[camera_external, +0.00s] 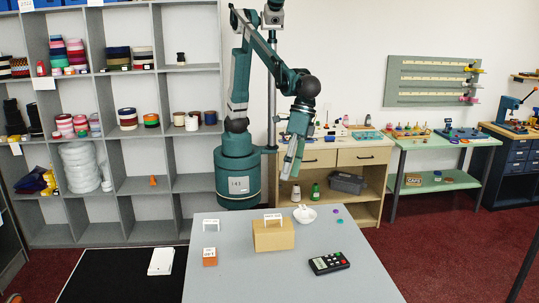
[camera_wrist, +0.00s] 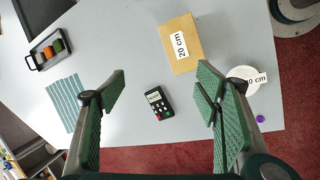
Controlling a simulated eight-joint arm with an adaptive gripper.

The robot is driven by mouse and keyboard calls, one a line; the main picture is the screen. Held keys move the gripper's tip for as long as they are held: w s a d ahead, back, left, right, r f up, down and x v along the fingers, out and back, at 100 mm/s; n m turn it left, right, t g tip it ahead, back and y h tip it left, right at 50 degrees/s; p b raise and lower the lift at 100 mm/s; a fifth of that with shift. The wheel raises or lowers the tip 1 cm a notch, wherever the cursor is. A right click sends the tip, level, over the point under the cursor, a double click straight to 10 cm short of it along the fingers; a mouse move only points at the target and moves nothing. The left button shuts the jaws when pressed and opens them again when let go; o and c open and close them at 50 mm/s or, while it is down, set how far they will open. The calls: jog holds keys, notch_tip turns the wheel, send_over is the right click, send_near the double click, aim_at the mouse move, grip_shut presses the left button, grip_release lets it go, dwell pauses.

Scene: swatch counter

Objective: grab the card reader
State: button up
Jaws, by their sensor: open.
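The card reader is a small black device with a pale screen and a keypad. It lies flat on the grey counter, near its front right in the external view (camera_external: 329,262). In the wrist view the card reader (camera_wrist: 159,101) shows near the middle, between my two fingers but farther off, with clear space around it. My gripper (camera_external: 291,168) is open and empty, pointing down, high above the back of the counter in the external view. In the wrist view my gripper (camera_wrist: 163,90) shows its green fingers spread wide.
A tan box (camera_external: 273,237) labelled 20 cm stands near the card reader. A white bowl (camera_external: 305,215) and small discs (camera_external: 338,209) lie behind it. An orange block (camera_external: 210,256) sits at the left. The counter's front middle (camera_external: 270,280) is clear.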

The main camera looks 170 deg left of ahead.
jog(key=w+a+f+n+h, duration=0.1)
jog(key=w+a+f+n, duration=0.2)
jog(key=w+a+f, duration=0.55)
jog(key=n+g+h, duration=0.1)
jog(key=n+h, duration=0.1)
jog(key=n, duration=0.2)
send_near(330, 260)
jog(key=shift+w+d+f, duration=0.2)
jog(key=shift+d+f, duration=0.1)
jog(key=shift+x, duration=1.25)
jog(key=shift+f, duration=0.1)
jog(key=shift+x, duration=2.5)
jog(key=shift+s, duration=0.1)
